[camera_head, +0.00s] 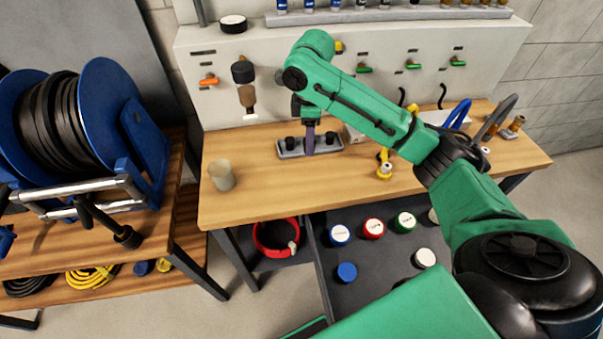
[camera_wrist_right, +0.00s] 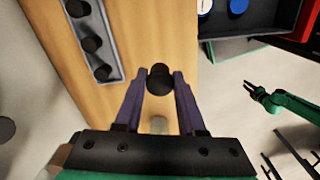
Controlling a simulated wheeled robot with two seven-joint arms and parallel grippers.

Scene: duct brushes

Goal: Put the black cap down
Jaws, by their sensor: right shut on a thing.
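My right gripper (camera_head: 309,150) is over the wooden bench in front of the grey tray (camera_head: 340,146). In the right wrist view its purple fingers (camera_wrist_right: 160,88) are closed on a dark round piece, which I take for the black cap (camera_wrist_right: 158,80). In the head view the held cap cannot be made out. The tray, at upper left in the wrist view (camera_wrist_right: 117,76), holds three black pieces in a row, apart from the held one. My left gripper (camera_wrist_right: 252,90) shows small at the right of the wrist view, with its fingers apart and empty.
A beige cup (camera_head: 221,175) stands at the bench's left end. Yellow fittings (camera_head: 384,168) and a blue-handled tool sit to the right. Coloured lids, among them a red one (camera_head: 373,228), lie on a lower dark shelf. The bench front (camera_head: 270,200) is clear.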

